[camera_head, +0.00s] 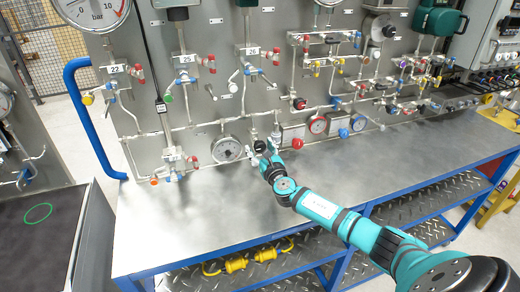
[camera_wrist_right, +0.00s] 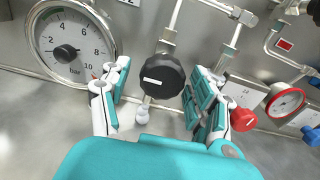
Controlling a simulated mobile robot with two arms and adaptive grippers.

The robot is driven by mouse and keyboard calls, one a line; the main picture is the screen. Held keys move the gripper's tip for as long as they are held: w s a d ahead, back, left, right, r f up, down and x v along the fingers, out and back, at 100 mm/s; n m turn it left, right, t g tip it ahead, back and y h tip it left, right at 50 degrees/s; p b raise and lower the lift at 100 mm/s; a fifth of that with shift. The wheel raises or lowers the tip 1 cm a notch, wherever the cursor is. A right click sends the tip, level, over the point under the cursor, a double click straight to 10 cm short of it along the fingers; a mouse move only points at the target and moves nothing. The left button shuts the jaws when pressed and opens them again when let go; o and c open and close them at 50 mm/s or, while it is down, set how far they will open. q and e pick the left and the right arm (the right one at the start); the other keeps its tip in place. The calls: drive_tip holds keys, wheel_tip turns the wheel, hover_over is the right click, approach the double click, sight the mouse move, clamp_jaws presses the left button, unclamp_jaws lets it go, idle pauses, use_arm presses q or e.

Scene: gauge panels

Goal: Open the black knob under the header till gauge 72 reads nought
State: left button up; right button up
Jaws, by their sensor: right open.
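A black knob (camera_wrist_right: 163,77) with a white mark sits on a pipe at the panel, between the spread fingers of my right gripper (camera_wrist_right: 158,72). Gaps show on both sides of the knob, so the fingers do not appear to touch it. Left of it in the wrist view is a round bar gauge (camera_wrist_right: 72,42), its needle lying toward the left near the 2. No number 72 is legible. In the head view the same gauge (camera_head: 227,149) is low on the panel, and my right gripper (camera_head: 263,152) is just right of it. My left gripper is not visible.
A red knob (camera_wrist_right: 242,119) stands close beyond the right finger, with a red-rimmed gauge (camera_wrist_right: 286,102) and a blue knob (camera_wrist_right: 311,136) further right. The steel bench (camera_head: 210,215) below is clear. A blue handrail (camera_head: 92,125) stands at the left.

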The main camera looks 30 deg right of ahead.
drive_tip(key=v, duration=1.2)
idle(0.5)
